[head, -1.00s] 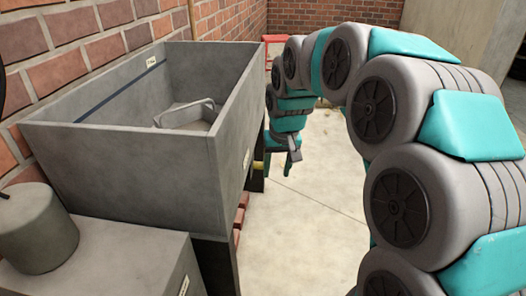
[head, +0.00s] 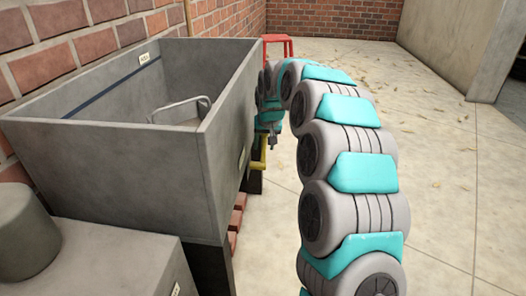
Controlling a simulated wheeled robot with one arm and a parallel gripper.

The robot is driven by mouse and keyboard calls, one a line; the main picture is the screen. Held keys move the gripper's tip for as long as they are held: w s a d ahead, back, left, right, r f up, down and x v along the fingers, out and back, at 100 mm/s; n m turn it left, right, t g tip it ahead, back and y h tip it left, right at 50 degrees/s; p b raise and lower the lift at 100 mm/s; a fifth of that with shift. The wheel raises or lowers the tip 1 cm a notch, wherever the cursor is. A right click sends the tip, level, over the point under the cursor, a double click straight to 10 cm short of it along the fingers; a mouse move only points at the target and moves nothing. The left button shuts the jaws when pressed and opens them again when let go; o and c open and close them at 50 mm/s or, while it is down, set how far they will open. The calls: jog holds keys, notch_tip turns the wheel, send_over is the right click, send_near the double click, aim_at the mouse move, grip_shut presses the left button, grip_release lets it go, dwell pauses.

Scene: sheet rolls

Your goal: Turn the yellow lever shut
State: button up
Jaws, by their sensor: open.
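The yellow lever (head: 257,164) shows as a small yellow piece at the right side of the grey tank (head: 120,150), below its rim. Part of it is hidden by the tank wall. My gripper (head: 273,144) hangs down from the far end of my arm, very close to the lever in the picture. Its jaws are open but small at this distance. I cannot tell whether it touches the lever.
The tank holds a grey piece with a curved handle (head: 181,107). A grey block with a round canister (head: 25,232) stands at the front left. Reddish bricks (head: 237,218) lie under the tank. A red stool (head: 278,41) stands behind.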

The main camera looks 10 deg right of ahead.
aim_at(263, 150)
jog(key=x, duration=0.4)
jog(key=shift+c, duration=0.4)
grip_shut()
dwell(1.0)
